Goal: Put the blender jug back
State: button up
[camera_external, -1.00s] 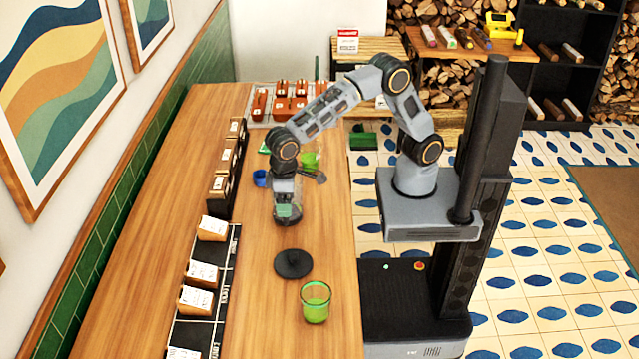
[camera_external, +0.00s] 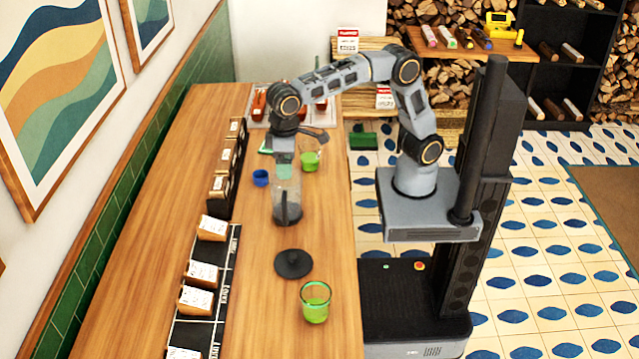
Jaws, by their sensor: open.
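The blender jug (camera_external: 287,203) is a clear grey vessel with a dark handle and dark lower part. It stands upright on the wooden counter (camera_external: 250,300). My gripper (camera_external: 284,174) is open and points down just above the jug's rim, with no visible hold on it. Whether the fingertips reach inside the rim cannot be told. A black round disc with a small knob (camera_external: 293,264) lies on the counter in front of the jug. What is under the jug is not clear.
A small blue cup (camera_external: 261,178) is to the left. Labelled boxes (camera_external: 201,273) line the left side.

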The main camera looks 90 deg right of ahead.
jog(key=s+d+t, duration=0.1)
jog(key=s+d, duration=0.2)
jog(key=d, duration=0.3)
jog(key=s+d+t, duration=0.1)
jog(key=s+d, duration=0.2)
jog(key=d, duration=0.4)
jog(key=s+d+f+t, duration=0.1)
jog(key=s+d+f, duration=0.4)
jog(key=s+d, duration=0.4)
jog(key=shift+s+d+f+t, duration=0.2)
jog(key=shift+s+f+t, duration=0.1)
jog(key=shift+s, duration=0.5)
